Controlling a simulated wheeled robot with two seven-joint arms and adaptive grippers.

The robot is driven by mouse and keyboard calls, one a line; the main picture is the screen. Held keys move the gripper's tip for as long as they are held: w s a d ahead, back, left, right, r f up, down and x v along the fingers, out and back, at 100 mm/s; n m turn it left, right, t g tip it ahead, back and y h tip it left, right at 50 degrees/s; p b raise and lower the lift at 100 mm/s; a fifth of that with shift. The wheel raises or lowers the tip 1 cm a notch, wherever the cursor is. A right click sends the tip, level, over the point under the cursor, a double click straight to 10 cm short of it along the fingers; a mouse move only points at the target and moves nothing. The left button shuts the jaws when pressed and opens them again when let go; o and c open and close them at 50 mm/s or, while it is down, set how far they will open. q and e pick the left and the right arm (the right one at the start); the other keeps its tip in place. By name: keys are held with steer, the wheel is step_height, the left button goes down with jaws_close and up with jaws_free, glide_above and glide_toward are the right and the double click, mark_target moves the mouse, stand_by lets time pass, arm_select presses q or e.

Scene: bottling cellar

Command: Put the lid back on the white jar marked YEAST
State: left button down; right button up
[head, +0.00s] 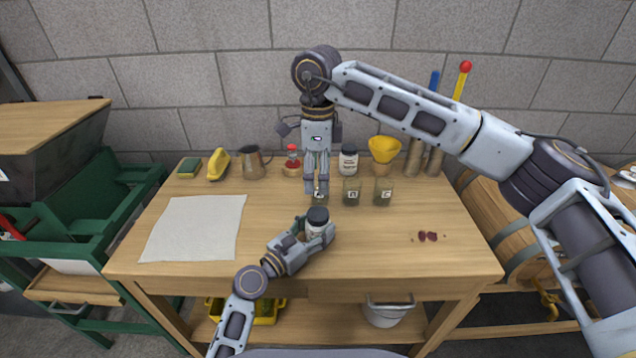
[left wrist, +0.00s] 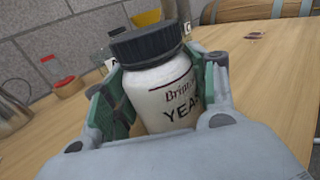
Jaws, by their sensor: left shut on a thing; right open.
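The white jar marked YEAST (left wrist: 172,100) is between the green-padded fingers of my left gripper (left wrist: 165,105), which is shut on it. Its black lid (left wrist: 146,42) is on its mouth; I cannot tell whether it is fully tightened. In the head view the jar (head: 315,229) with its dark lid (head: 317,215) is over the front middle of the table, tilted slightly. My right gripper (head: 316,190) is open, pointing down behind the held jar, with its fingertips at a small glass jar (head: 320,200). I cannot tell whether they touch it.
Two labelled glass jars (head: 351,192) (head: 382,192) stand right of my right gripper. A white sheet (head: 195,228) lies left; dark scraps (head: 428,237) lie right.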

stand_by(0.3)
arm_select(q)
steer(key=shift+c, duration=1.9)
jaws_free()
steer(key=shift+s+a, duration=0.1)
steer(key=shift+v, duration=5.85)
steer(key=shift+s+a, duration=0.1)
